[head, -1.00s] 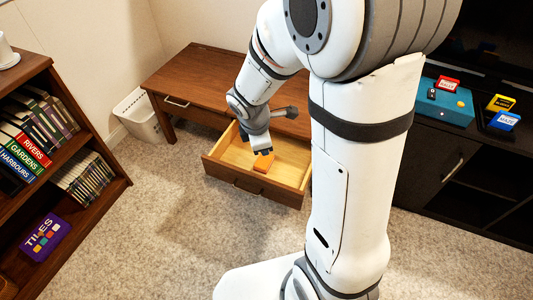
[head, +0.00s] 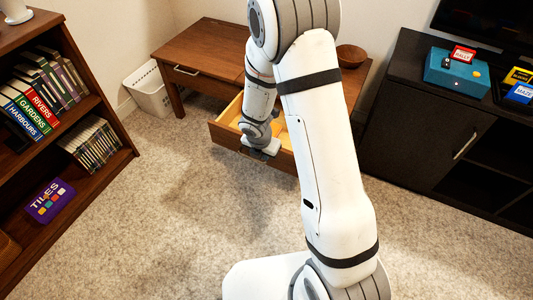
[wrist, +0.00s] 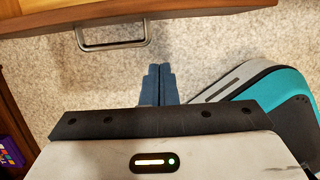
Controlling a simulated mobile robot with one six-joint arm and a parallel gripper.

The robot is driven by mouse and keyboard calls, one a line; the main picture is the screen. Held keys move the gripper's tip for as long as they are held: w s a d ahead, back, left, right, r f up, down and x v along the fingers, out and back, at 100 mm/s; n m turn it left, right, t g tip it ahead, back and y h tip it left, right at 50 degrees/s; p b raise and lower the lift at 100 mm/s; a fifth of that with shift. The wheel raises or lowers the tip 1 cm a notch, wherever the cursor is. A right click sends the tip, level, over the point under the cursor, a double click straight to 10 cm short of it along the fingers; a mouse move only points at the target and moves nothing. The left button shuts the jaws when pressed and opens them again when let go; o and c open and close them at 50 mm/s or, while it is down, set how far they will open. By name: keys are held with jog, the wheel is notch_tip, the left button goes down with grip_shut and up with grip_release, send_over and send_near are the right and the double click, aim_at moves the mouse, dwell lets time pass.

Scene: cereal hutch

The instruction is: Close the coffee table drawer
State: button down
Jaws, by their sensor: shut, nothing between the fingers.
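The brown coffee table (head: 205,47) stands against the back wall in the head view. Its right-hand drawer (head: 224,136) is pulled out, with pale wood inside. My arm covers much of it. In the wrist view the drawer front (wrist: 200,6) runs along the top edge, with its grey bar handle (wrist: 115,46) below it. My gripper (head: 268,152) is in front of the drawer front, near its middle. In the wrist view the blue-grey fingers of my gripper (wrist: 158,80) are together and empty, to the right of the handle.
The table's left drawer (head: 186,70) looks shut. A white basket (head: 147,92) stands left of the table. A bookshelf (head: 115,110) is at the left, a dark TV cabinet (head: 415,135) at the right. A brown bowl (head: 351,55) sits on the table. The carpet in front is clear.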

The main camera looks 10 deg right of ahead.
jog(key=shift+w+d+f, duration=0.35)
jog(key=shift+w+d, duration=0.1)
jog(key=shift+w, duration=0.15)
jog(key=shift+w+d+f, duration=0.35)
jog(key=shift+w+d, duration=0.15)
jog(key=shift+w, duration=0.15)
jog(key=shift+w+d+f, duration=0.35)
jog(key=shift+w+d, duration=0.1)
jog(key=shift+w, duration=0.15)
